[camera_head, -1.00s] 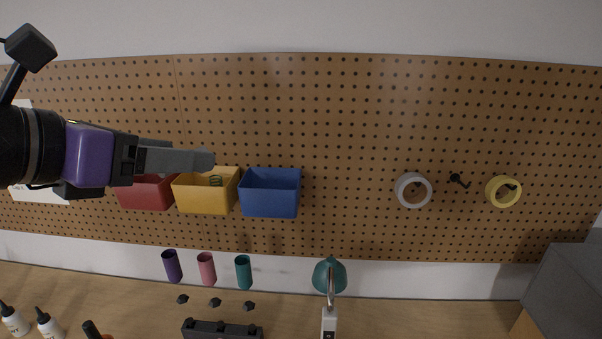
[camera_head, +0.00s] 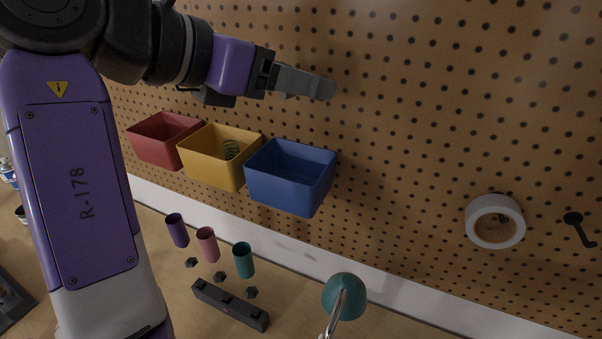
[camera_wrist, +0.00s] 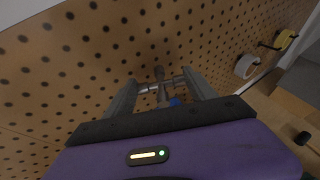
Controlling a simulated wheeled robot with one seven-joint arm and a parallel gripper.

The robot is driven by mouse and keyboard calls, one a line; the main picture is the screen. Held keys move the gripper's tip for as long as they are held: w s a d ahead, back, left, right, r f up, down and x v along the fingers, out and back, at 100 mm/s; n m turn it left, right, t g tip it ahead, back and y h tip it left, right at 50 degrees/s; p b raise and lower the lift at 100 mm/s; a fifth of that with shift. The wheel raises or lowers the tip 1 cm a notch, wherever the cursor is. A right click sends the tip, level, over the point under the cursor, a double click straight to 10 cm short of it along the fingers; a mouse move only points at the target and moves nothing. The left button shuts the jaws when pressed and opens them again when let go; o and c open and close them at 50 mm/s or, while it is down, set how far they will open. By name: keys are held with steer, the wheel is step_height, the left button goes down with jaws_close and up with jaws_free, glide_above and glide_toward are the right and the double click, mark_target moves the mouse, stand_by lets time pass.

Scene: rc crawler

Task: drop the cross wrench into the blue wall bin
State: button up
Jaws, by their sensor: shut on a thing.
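The cross wrench (camera_wrist: 158,87) is a grey metal cross between the two fingers of my gripper (camera_wrist: 163,89) in the wrist view. My gripper is shut on it. In the head view my gripper (camera_head: 318,88) is above the blue wall bin (camera_head: 285,190) in the picture, its fingers pointing right. The wrench is hidden by the fingers there. The blue bin hangs on the pegboard with its open top visible, and it looks empty. A small blue patch shows beside the wrench in the wrist view; I cannot tell what it is.
A yellow bin (camera_head: 207,172) with a coil in it and a red bin (camera_head: 153,150) hang left of the blue one. A tape roll (camera_head: 478,232) and a black hook (camera_head: 580,226) are on the pegboard at right. Small cups and a teal lamp (camera_head: 352,292) stand below.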

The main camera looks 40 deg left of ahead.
steer(key=shift+f, duration=0.7)
step_height(320, 180, down, 4)
steer(key=b, duration=0.3)
steer(key=shift+f, duration=0.15)
steer(key=o, duration=1.5)
steer(key=shift+c, duration=0.2)
steer(key=b+v, duration=0.2)
steer(key=v, duration=0.6)
